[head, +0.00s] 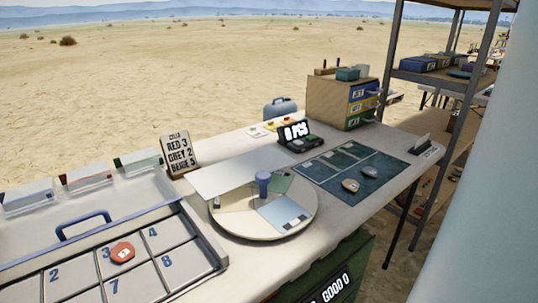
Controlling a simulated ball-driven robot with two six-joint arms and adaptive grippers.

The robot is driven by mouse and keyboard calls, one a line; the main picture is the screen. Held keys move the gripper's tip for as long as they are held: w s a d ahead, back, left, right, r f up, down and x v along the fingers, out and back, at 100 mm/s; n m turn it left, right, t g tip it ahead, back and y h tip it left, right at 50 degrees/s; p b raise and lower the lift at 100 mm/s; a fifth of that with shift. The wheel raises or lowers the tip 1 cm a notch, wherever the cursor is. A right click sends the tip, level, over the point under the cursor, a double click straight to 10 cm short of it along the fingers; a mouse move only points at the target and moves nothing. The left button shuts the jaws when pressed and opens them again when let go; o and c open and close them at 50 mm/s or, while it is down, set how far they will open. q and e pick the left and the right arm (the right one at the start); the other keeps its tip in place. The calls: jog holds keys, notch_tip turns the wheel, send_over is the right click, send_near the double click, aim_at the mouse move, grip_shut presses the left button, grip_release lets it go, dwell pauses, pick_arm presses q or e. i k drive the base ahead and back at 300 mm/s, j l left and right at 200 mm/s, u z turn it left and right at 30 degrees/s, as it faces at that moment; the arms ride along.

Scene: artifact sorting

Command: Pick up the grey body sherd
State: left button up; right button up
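A small dark grey piece (370,172), which looks like the grey body sherd, lies flat on the dark blue-green mat (330,185) at the right part of the table. A beige-brown sherd (351,185) lies just in front of it and to its left, close beside it. A red sherd (122,253) lies in the numbered tray (75,285) at the front left, by the number 3. Neither of my grippers shows in the head view, so I cannot see what they hold.
A round turntable (240,226) with a blue knob stands mid-table. A card (180,153) reads red 3, grey 2, beige 5. A counter display (297,133) and a drawer box (343,98) stand behind the mat. A metal shelf (440,80) rises at the right.

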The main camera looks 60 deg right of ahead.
aim_at(371, 170)
jog(key=z, duration=2.6)
jog(key=u, duration=1)
jog(key=l+u, duration=0.8)
jog(key=l, duration=0.15)
jog(key=l+u, duration=0.4)
jog(key=l, duration=0.1)
